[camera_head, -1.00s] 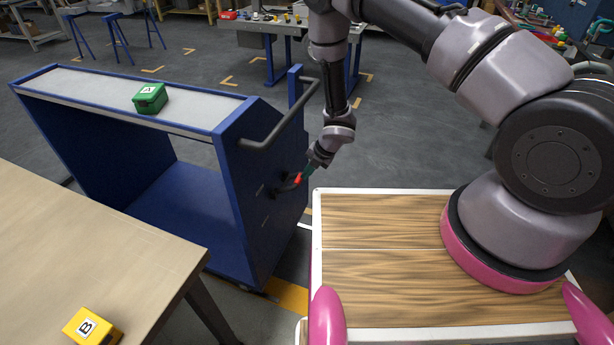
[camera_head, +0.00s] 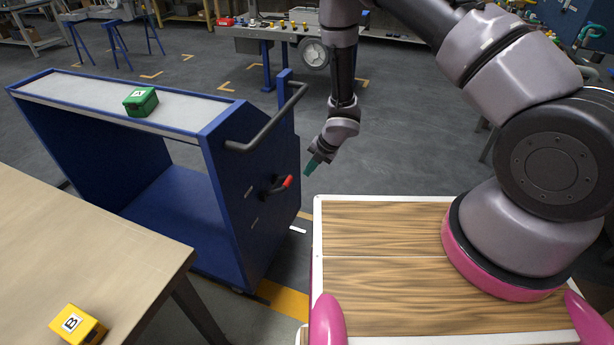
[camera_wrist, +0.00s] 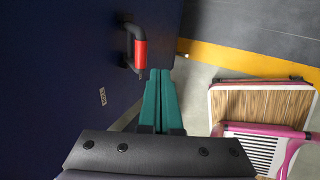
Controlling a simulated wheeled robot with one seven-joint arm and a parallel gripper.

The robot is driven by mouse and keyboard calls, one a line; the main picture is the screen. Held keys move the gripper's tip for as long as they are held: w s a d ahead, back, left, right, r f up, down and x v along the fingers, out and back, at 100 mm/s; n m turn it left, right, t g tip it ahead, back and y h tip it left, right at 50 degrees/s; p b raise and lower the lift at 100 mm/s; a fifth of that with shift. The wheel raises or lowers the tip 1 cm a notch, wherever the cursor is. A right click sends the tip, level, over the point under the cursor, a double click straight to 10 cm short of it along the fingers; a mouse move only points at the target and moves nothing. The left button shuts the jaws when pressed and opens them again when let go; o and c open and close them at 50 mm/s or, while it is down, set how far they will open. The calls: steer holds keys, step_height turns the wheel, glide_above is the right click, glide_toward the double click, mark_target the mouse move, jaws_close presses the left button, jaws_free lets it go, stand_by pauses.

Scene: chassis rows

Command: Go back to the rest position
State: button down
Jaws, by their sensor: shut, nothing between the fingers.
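My gripper (camera_head: 312,166) is shut and empty. Its two green fingers lie side by side in the wrist view (camera_wrist: 159,88). It hangs in the air to the right of the blue cart (camera_head: 225,190), apart from it. On the cart's end panel is a handle with a red grip (camera_head: 286,183). The handle also shows in the wrist view (camera_wrist: 140,52), just left of and beyond my fingertips.
A green box marked A (camera_head: 141,101) sits on the cart's grey top. A yellow box marked B (camera_head: 78,325) sits on the wooden table (camera_head: 90,240) at the lower left. A grey push bar (camera_head: 268,128) juts from the cart. Open floor (camera_head: 400,150) lies beyond my base.

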steer(key=w+d+r+m+t+h, duration=0.1)
steer(key=w+d+r+m+t, duration=0.2)
steer(key=r, duration=0.7)
steer(key=w+d+r+m, duration=0.4)
steer(key=r, duration=0.6)
steer(key=d+r+m+t+h, duration=0.1)
steer(key=d+r+m, duration=0.45)
steer(key=r, duration=0.35)
steer(key=d+r+m+t+h, duration=0.1)
steer(key=d+r+m+h, duration=0.1)
steer(key=d+r+m, duration=0.5)
steer(key=s+d+r+m, duration=0.3)
steer(key=s+r, duration=0.2)
steer(key=r, duration=0.2)
steer(key=s+d+r+m, duration=0.3)
steer(key=s+r, duration=0.2)
steer(key=r, duration=0.2)
steer(key=s+r+m, duration=0.3)
steer(key=s+m, duration=0.2)
steer(key=s, duration=0.3)
steer(key=s+r+m+y, duration=0.1)
steer(key=s+r+m, duration=0.3)
steer(key=s, duration=0.5)
steer(key=shift+s+d+m, duration=0.25)
steer(key=shift+s+m, duration=0.05)
steer(key=shift+m, duration=0.55)
